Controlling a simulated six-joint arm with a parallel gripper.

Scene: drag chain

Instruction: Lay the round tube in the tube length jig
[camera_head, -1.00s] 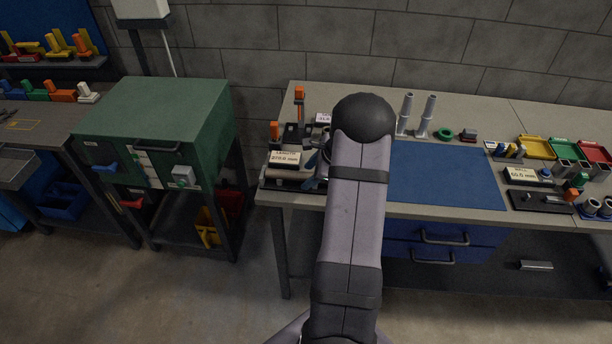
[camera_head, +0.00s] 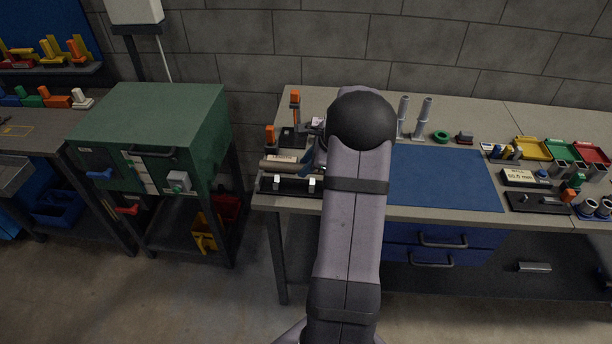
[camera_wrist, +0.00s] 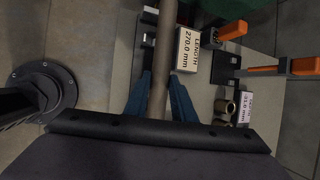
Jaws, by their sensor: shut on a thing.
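The round tube (camera_head: 270,165) is a grey-brown rod held roughly level above the black tube length jig (camera_head: 262,185) at the front left of the bench. Two light supports of the jig show bare below it. In the wrist view the tube (camera_wrist: 166,45) runs from between the blue fingers to the top edge. My gripper (camera_wrist: 160,82) is shut on the tube. The jig's display (camera_wrist: 188,50) reads 270.0 mm and stands right beside the tube in that view. In the head view my arm hides most of the gripper and the tube's right end.
Orange-topped fixtures (camera_head: 295,97) stand behind the jig. A blue mat (camera_head: 445,178) lies clear to the right. Two grey upright posts (camera_head: 422,118) and a green ring (camera_head: 441,136) are behind it. A green cabinet (camera_head: 165,115) stands left, across a gap.

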